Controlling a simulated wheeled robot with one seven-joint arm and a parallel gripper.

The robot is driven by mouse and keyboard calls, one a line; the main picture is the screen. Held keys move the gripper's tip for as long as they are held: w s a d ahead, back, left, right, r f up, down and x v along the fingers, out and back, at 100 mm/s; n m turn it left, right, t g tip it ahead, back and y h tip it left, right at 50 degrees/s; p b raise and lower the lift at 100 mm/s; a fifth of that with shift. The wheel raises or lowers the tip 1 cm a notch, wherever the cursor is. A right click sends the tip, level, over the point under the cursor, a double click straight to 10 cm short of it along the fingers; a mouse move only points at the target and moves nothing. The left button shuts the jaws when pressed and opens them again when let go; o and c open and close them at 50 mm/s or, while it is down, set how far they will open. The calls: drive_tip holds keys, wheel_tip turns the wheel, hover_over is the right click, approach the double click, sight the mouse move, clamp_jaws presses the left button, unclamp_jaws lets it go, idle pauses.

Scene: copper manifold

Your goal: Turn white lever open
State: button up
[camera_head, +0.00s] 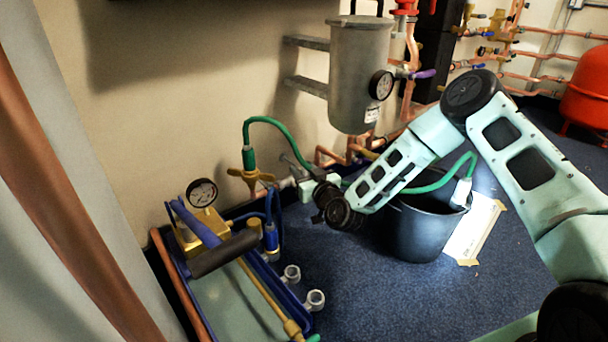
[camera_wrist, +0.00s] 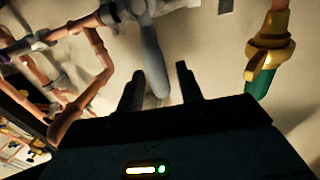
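The white lever (camera_wrist: 152,62), pale grey in this light, hangs from a valve on the copper pipework in the wrist view. Its lower end lies between the two dark fingers of my gripper (camera_wrist: 160,74), closer to the left finger. The fingers are apart, with a gap to the right of the lever. I cannot tell whether either finger touches it. In the head view my gripper (camera_head: 312,180) is low at the wall pipes, and the lever (camera_head: 292,163) shows only as a thin grey shape beside it, partly hard to make out.
A brass valve (camera_wrist: 268,50) with a green hose is right of my gripper in the wrist view. A black bucket (camera_head: 425,230) stands below my arm. A blue tool tray (camera_head: 250,295) with a gauge sits at front left. A grey tank (camera_head: 358,75) hangs on the wall above.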

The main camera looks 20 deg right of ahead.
clamp_jaws()
